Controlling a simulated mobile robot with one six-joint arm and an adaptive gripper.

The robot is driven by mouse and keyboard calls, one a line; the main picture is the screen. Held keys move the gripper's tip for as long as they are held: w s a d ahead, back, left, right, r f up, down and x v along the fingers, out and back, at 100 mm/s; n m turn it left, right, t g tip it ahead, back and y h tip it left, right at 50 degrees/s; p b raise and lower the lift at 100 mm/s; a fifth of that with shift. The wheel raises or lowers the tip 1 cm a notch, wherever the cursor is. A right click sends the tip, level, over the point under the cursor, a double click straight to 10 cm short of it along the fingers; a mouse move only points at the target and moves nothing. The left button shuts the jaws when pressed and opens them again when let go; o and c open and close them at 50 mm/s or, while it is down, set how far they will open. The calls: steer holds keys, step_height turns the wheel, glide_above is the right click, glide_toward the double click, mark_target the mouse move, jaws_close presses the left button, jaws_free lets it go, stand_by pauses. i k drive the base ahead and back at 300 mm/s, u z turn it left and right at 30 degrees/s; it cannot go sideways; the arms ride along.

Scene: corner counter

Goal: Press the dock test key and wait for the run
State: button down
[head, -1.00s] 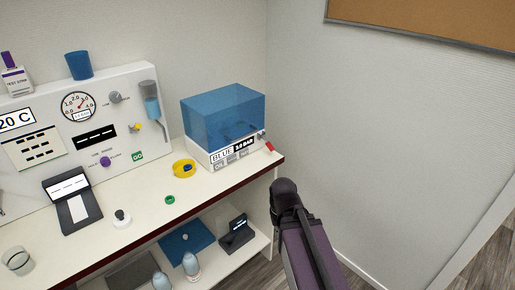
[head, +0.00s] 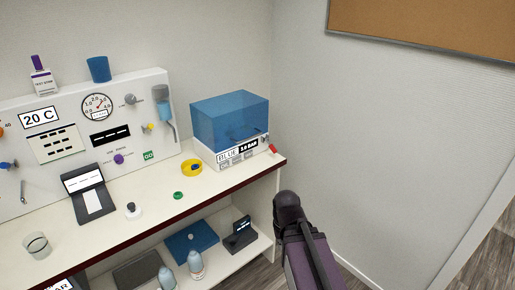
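A white unit (head: 205,152) with a clear blue cover (head: 230,115) stands at the right end of the counter. Its front reads "BLUE" and "1.0 BAR" above a row of small grey keys (head: 238,158); their labels are too small to read. A black stand (head: 88,190) with a lit screen sits on the counter at the left. Another black device (head: 240,236) with a small screen is on the lower shelf. I cannot tell which one is the dock. Only my arm shows, at the lower right, beside the counter's end; my gripper is not visible.
The wall panel (head: 75,160) bears a gauge, knobs, displays and a green "GO" key (head: 149,155). A yellow ring (head: 192,168), green ring (head: 178,196), white-based knob (head: 133,210) and glass (head: 37,245) stand on the counter. Floor is free right of it.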

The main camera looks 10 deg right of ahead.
mark_target(247, 154)
steer(key=u, duration=0.15)
steer(key=i, duration=0.95)
steer(key=z, duration=0.1)
